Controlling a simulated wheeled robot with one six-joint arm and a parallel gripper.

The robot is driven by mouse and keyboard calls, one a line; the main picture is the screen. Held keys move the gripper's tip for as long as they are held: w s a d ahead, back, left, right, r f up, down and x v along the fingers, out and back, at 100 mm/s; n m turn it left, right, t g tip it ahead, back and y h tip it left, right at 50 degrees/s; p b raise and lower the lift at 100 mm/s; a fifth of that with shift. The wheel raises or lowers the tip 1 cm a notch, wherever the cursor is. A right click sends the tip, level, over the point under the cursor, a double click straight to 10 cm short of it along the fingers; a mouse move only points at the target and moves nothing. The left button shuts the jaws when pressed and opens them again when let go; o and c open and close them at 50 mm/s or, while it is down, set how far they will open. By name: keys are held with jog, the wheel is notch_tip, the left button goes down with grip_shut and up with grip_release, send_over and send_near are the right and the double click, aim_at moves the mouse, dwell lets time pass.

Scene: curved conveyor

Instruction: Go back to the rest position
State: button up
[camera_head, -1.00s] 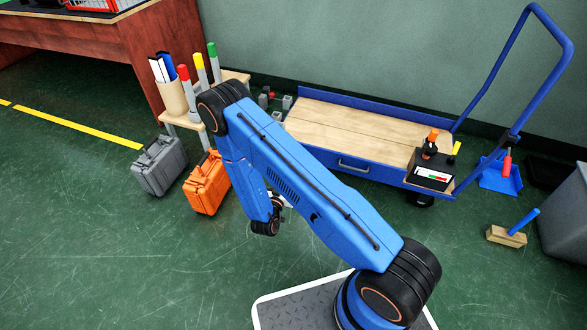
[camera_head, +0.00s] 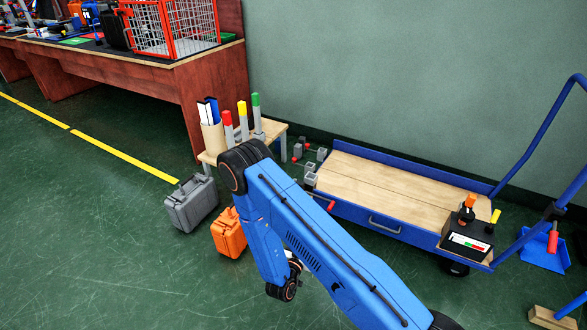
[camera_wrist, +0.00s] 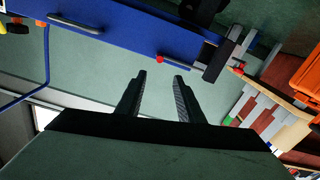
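My gripper (camera_wrist: 160,95) shows in the wrist view with its two dark fingers apart and nothing between them. The blue side of the cart (camera_wrist: 110,35) is beyond the fingertips in that view. In the head view my blue arm is bent, with its end pointing down near the orange case; the gripper's fingers cannot be made out there.
A grey case (camera_head: 191,203) and an orange case (camera_head: 229,234) stand on the floor. The blue cart (camera_head: 400,195) bears a black box (camera_head: 467,238). A small table (camera_head: 270,130) holds markers. A long desk (camera_head: 215,85) stands behind. The left floor is clear.

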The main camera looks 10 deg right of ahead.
jog(key=w+a+r+m+g+y, duration=0.25)
jog(key=w+r+y, duration=0.35)
jog(key=w+r, duration=0.5)
jog(key=s+a+r+n+g+y, duration=0.1)
jog(key=s+r+y, duration=0.2)
jog(key=r, duration=0.7)
jog(key=s+r+n+g+y, duration=0.2)
jog(key=s+r, duration=0.1)
jog(key=r, duration=0.7)
jog(key=s+d+r+n+g+y, duration=0.2)
jog(key=s+d+r+n, duration=0.15)
jog(key=s+r, duration=1.05)
jog(key=s+d+r+g+h, duration=0.1)
jog(key=s+d, duration=0.4)
jog(key=s, duration=0.7)
jog(key=s+d+r+n+g+h, duration=0.1)
jog(key=s+d, duration=0.4)
jog(key=s, duration=0.7)
jog(key=shift+s+d+r, duration=0.15)
jog(key=shift+s+r, duration=0.2)
jog(key=shift+r, duration=0.05)
